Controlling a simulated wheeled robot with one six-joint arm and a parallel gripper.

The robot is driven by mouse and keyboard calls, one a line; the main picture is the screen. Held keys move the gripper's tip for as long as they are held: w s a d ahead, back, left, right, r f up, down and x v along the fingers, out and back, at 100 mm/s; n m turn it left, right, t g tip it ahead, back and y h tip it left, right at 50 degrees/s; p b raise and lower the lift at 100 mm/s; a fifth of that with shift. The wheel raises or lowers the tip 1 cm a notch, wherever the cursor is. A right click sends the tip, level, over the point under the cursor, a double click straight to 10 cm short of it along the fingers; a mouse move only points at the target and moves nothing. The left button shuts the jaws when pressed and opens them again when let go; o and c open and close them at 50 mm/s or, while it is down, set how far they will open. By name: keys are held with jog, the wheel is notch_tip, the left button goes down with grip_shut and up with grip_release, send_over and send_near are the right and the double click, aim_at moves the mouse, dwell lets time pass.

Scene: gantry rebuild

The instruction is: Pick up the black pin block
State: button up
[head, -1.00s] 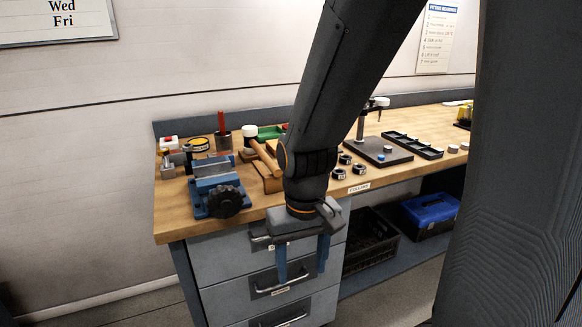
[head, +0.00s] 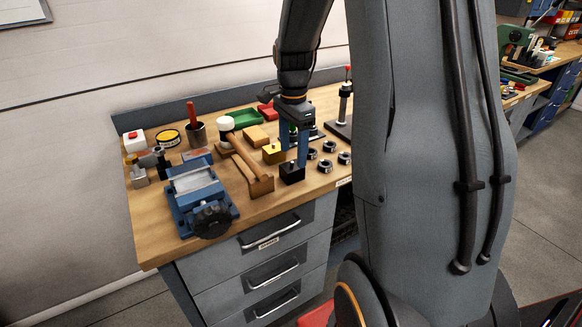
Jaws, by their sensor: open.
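A small black block (head: 292,175), which looks like the black pin block, sits on the wooden bench near its front edge. My gripper (head: 293,157) points down with its two blue fingers apart, just above and behind or around the top of this block. From this view I cannot tell whether the fingers touch it. No thing is seen held between the fingers. The pin detail on the block is too small to make out.
A brass block (head: 273,153) stands close left of the black block. A mallet (head: 243,152) on a wooden stand and a blue vise (head: 200,197) are further left. Several black rings (head: 325,166) lie close on the right. A green tray (head: 254,116) is behind.

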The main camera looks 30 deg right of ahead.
aim_at(292, 162)
jog(key=shift+a+f, duration=0.2)
jog(key=shift+f, duration=0.55)
jog(key=shift+f+p, duration=1.15)
jog(key=shift+f, duration=1.1)
jog(key=c, duration=1.4)
